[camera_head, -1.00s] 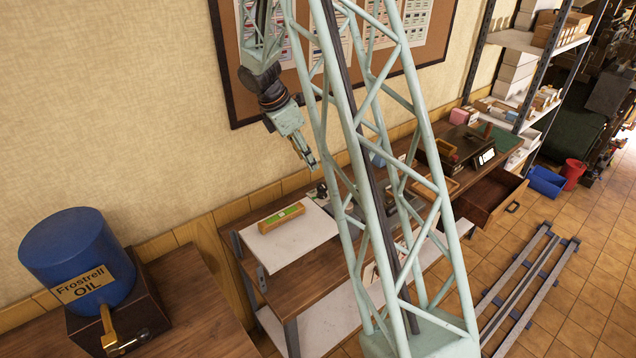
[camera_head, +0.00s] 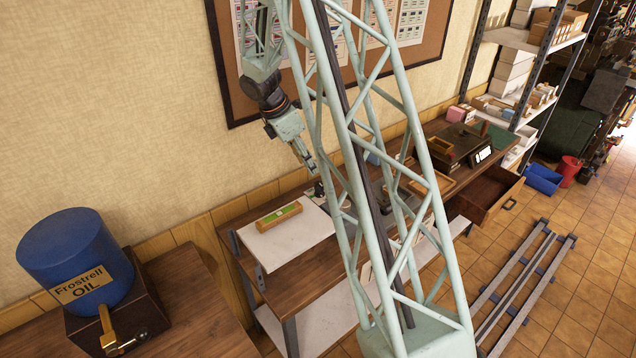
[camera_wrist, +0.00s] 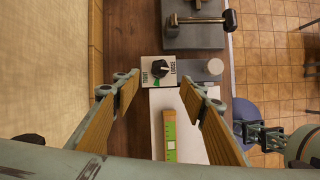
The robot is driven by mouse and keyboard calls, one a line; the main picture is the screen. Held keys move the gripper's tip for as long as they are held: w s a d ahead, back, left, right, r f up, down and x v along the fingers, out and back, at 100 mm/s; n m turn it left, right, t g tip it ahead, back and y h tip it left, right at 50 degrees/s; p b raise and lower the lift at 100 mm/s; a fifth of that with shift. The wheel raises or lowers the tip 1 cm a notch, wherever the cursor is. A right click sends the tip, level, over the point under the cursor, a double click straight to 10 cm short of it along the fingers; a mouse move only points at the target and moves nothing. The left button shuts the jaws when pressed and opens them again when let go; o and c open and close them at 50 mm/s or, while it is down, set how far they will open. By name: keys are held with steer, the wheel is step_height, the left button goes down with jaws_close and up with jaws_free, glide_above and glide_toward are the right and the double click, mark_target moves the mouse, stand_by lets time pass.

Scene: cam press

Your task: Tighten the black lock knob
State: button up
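The black lock knob (camera_wrist: 158,69) sits on a pale plate (camera_wrist: 148,80) printed TIGHT on its left and LOOSE on its right. In the wrist view, my gripper (camera_wrist: 160,82) is open and empty, with its wood-coloured fingers on either side of the view and the knob showing between and just beyond the fingertips. The fingers do not appear to touch it. In the head view, my gripper (camera_head: 311,170) points down above the bench, close to the small dark knob (camera_head: 319,188). How high it is above the knob is hard to tell.
A white board (camera_head: 290,234) bears a green-and-wood block (camera_head: 279,216). A grey machine base (camera_wrist: 192,36) with a dark-ended bar lies beyond the knob. A grey cylinder (camera_wrist: 215,66) stands right of the plate. The corkboard wall is close behind my arm.

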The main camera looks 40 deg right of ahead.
mark_target(319, 183)
steer(key=shift+p+x, duration=0.35)
steer(key=shift+x, duration=5.4)
steer(key=shift+c, duration=0.2)
steer(key=c, duration=0.8)
